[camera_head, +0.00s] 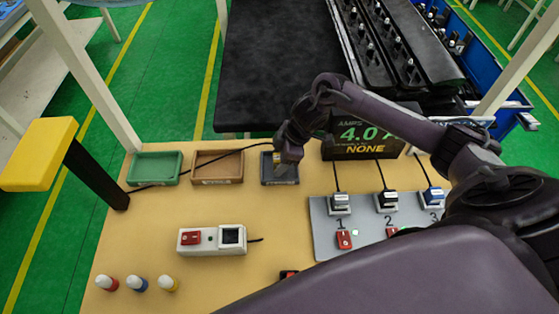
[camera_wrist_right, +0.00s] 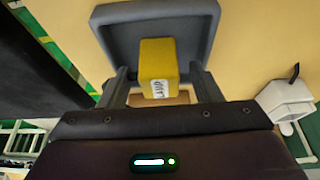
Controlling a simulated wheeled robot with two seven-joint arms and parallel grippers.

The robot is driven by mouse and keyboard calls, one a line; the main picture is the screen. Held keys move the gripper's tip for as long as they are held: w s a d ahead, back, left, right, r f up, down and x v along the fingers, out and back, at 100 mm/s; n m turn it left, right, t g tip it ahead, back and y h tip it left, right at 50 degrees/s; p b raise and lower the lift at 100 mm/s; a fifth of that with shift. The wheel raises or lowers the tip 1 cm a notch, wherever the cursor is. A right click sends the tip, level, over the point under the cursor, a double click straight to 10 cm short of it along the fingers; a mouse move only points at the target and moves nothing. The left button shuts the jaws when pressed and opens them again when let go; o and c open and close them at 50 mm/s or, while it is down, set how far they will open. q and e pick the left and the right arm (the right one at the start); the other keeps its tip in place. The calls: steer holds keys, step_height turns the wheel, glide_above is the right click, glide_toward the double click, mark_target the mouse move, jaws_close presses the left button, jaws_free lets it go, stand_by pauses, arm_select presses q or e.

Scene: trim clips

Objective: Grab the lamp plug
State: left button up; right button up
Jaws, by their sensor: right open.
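The yellow plug (camera_wrist_right: 158,60), with a small white label, sits at the grey tray (camera_wrist_right: 205,20) in the right wrist view. A little of it shows below my right gripper in the head view. My right gripper (camera_head: 287,158) is over the grey tray (camera_head: 265,179). In the wrist view its fingers (camera_wrist_right: 160,78) are apart, one on each side of the plug, with gaps beside it. A black cord runs from near the yellow lamp (camera_head: 40,153) behind the trays toward the grey one. My left gripper is not in view.
A green tray (camera_head: 155,166) and a brown tray (camera_head: 217,167) stand to the left. A grey power strip (camera_head: 322,230) with several black plugs and red switches is at right. A white switch box (camera_head: 211,240) and several coloured pegs are nearer. A display (camera_head: 362,133) reads "4.0 A" and "NONE".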

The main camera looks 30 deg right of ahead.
steer(key=c, duration=1.1)
step_height(320, 180, up, 8)
steer(key=shift+w+f+b, duration=0.15)
steer(key=shift+f+b, duration=0.05)
steer(key=shift+b, duration=0.5)
step_height(320, 180, up, 12)
steer(key=shift+r+p, duration=0.25)
steer(key=shift+p, duration=1)
